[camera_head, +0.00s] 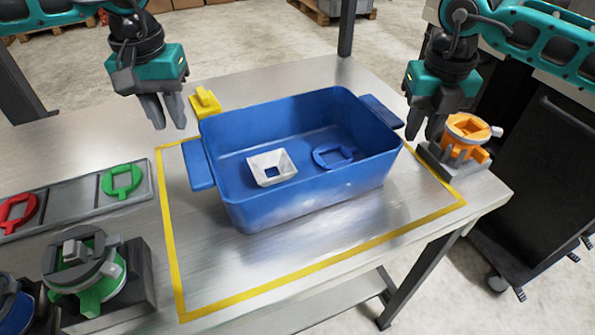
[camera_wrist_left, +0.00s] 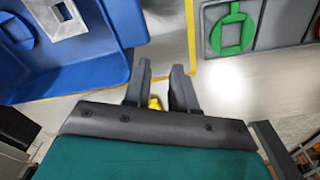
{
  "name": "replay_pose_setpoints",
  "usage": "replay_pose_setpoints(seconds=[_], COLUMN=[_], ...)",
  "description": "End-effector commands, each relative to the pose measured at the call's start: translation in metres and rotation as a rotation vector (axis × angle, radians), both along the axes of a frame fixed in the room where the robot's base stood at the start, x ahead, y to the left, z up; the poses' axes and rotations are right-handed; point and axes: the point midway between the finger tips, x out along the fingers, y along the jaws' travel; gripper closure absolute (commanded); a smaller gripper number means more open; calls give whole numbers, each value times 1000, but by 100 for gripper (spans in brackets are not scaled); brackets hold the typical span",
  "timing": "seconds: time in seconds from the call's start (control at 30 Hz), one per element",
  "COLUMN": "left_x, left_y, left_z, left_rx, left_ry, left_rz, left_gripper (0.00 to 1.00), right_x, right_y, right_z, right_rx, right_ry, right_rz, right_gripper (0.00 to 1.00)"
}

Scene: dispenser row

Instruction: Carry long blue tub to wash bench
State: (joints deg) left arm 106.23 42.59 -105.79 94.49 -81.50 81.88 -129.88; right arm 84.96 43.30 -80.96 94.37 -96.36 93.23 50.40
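The long blue tub (camera_head: 310,201) stands upright on the metal table, inside a yellow taped outline. It has a handle at each end, the left handle (camera_head: 199,164) and the right handle (camera_head: 381,111). A white square funnel-like part (camera_head: 259,164) and a blue ring-shaped part (camera_head: 322,155) lie in it. My left gripper (camera_head: 167,112) is above the table, behind and left of the left handle, apart from it. Its fingers are parted and empty in the left wrist view (camera_wrist_left: 161,88), which also shows the tub (camera_wrist_left: 85,70). My right gripper (camera_head: 425,125) is just right of the right handle; its finger gap is hard to judge.
A yellow part (camera_head: 205,102) lies behind the tub's left end. An orange part on a dark stand (camera_head: 466,133) is close beside my right gripper. A tray (camera_head: 74,193) with red and green rings and a green fixture (camera_head: 92,272) are at left. The front taped area is clear.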

Motion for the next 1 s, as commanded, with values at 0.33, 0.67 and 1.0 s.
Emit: replay_pose_setpoints(seconds=[0.33, 0.67, 1.0], left_x=[-5, -7, -7], left_y=[0, 0, 0], left_z=[73, 95, 94], left_rx=[-1, 1, 1], left_ry=[-3, 0, -1], left_rz=[0, 0, 0], left_gripper=[74, 74, 74], right_x=[0, 0, -4], right_y=[0, 0, 1], right_z=[0, 9, 78], right_rx=[0, 0, 1], right_ry=[0, -1, -5], right_rz=[0, 0, 0], right_gripper=[74, 74, 74])
